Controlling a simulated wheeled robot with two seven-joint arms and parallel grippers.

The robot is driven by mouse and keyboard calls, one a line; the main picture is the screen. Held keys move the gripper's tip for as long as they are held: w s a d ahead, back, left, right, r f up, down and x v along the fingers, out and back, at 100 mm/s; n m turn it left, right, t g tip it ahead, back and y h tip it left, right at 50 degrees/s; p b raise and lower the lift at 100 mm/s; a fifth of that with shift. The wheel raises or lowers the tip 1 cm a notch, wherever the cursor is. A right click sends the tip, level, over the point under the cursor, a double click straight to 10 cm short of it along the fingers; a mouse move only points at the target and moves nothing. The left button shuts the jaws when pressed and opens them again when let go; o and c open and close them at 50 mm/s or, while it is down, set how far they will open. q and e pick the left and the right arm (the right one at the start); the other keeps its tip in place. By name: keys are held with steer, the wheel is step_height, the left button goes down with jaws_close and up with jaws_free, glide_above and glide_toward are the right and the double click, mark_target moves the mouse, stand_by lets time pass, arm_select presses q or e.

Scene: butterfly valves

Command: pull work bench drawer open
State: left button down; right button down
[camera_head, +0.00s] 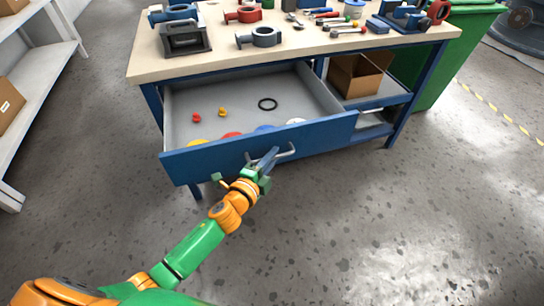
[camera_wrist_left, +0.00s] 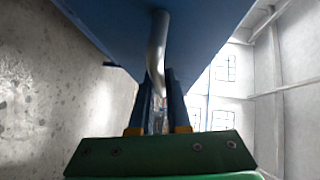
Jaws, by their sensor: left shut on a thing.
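The work bench drawer (camera_head: 215,158) has a blue front and a grey inside, and it stands pulled out from under the bench top. Its curved metal handle (camera_head: 287,152) is on the drawer front; the handle also shows in the left wrist view (camera_wrist_left: 157,45). My left gripper (camera_head: 268,160) is at the handle, with its blue fingers (camera_wrist_left: 160,100) on either side of the bar, shut on it. Part of the handle is hidden behind the gripper in the head view. My right gripper is not in view.
The wooden bench top (camera_head: 215,62) holds valve parts and tools. A cardboard box (camera_head: 355,76) sits on the shelf at right, near a green bin (camera_head: 440,60). The floor in front is clear.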

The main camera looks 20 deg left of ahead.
arm_select(q)
steer(key=c, duration=0.9)
jaws_free()
steer(key=p+v, duration=0.1)
steer(key=v, duration=0.6)
